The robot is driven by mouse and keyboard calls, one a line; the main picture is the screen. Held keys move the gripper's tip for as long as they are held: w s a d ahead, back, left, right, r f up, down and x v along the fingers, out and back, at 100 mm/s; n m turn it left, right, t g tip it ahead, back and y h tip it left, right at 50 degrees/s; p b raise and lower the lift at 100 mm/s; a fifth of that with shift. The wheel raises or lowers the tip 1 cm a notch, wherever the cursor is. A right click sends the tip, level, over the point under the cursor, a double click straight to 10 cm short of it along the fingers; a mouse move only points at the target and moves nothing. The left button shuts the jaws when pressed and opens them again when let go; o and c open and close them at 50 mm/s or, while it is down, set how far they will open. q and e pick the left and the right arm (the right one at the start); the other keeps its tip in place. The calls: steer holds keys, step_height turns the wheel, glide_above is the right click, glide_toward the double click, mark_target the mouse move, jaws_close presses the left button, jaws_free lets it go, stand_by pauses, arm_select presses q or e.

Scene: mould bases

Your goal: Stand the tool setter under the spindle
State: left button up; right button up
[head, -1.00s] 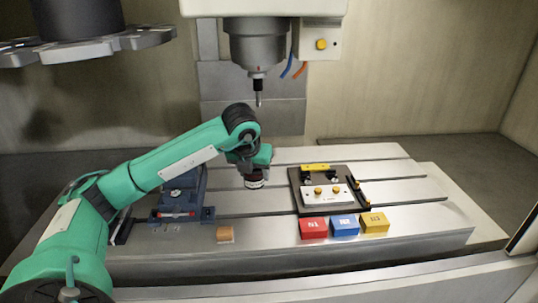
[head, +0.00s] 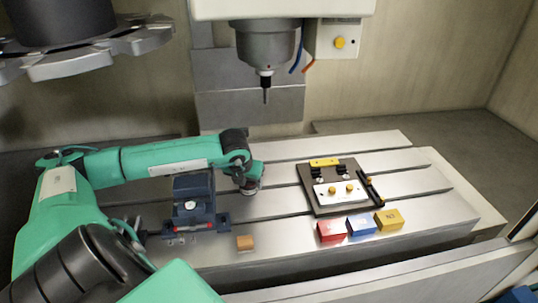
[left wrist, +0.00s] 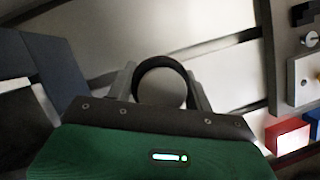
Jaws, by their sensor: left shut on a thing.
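The tool setter (head: 250,188) is a short round piece with a dark rim, mostly hidden by the gripper in the head view. The left wrist view shows its round grey top inside a black ring (left wrist: 165,68). My left gripper (head: 247,180) is shut on it, with a finger on either side, low over the table. I cannot tell whether its base touches the table. The spindle (head: 265,45) hangs above and behind, with a thin probe-like tool (head: 265,90) pointing down. The setter is slightly left of that tool in the picture. My right gripper is out of view.
A dark blue vise (head: 194,207) stands just left of the setter. A fixture plate (head: 320,203) with clamps lies to its right. The slotted table (head: 275,205) is bare around the setter.

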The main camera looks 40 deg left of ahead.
arm_select(q)
steer(key=w+a+p, duration=0.2)
steer(key=w, duration=0.2)
steer(key=w+a+p, duration=0.1)
steer(key=w+a, duration=0.1)
steer(key=w, duration=0.3)
steer(key=w+a+p, duration=0.2)
steer(key=w, duration=0.3)
steer(key=shift+a+r+p, duration=0.1)
steer(key=shift+r+p, duration=0.05)
steer(key=shift+p, duration=0.2)
steer(key=w, duration=0.1)
steer(key=w+a+p, duration=0.1)
steer(key=shift+w, duration=0.3)
steer(key=shift+s+f+p, duration=0.1)
steer(key=shift+f+p, duration=0.3)
steer(key=shift+f, duration=0.35)
steer(key=shift+f, duration=0.15)
steer(key=o, duration=1.5)
steer(key=shift+s+f, duration=0.1)
